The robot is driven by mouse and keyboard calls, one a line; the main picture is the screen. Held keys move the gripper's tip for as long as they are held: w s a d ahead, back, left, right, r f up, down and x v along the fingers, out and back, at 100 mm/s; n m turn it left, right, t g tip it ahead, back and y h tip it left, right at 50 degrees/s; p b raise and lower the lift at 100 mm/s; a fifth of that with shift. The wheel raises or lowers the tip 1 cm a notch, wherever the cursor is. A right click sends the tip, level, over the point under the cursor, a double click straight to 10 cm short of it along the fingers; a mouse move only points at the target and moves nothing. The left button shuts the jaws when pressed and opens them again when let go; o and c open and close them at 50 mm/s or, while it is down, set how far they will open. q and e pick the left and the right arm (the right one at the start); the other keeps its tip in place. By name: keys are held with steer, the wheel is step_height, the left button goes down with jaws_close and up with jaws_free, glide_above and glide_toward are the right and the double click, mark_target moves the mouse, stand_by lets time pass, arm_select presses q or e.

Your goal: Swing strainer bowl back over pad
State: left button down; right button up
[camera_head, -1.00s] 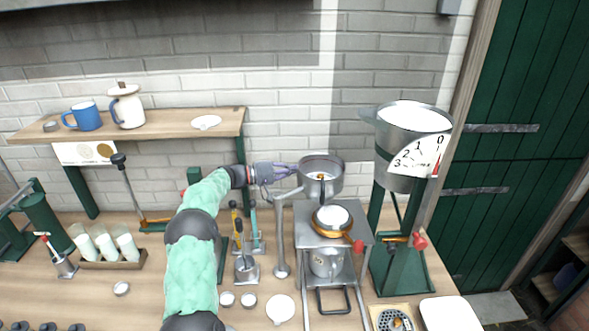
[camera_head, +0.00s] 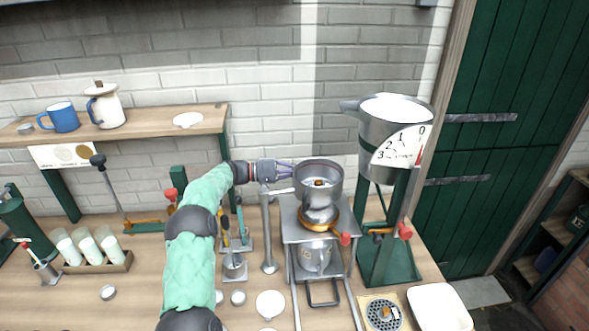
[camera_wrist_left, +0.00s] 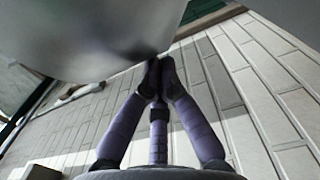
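The grey metal strainer bowl (camera_head: 319,187) hangs on its swing arm from the upright post (camera_head: 268,240). In the head view it overlaps the back of the round, amber-rimmed pad (camera_head: 318,221) on the metal stand, hiding part of it. My left gripper (camera_head: 290,173) is at the bowl's left side, fingers pointing right. In the left wrist view the fingertips (camera_wrist_left: 160,68) are together, at or very near the bowl's smooth wall (camera_wrist_left: 95,35); I cannot tell if they touch. Nothing shows between them. My right gripper is not in view.
Left of the post are small lever tools (camera_head: 234,262) and a rack of white-filled glasses (camera_head: 95,262). A shelf (camera_head: 150,122) with a blue mug and white pot is behind my arm.

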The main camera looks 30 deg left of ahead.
arm_select(q)
steer(key=shift+s+d+m+g+h, duration=0.25)
steer(key=shift+d+m+g+h, duration=0.4)
steer(key=shift+d+g, duration=0.4)
steer(key=shift+d, duration=0.15)
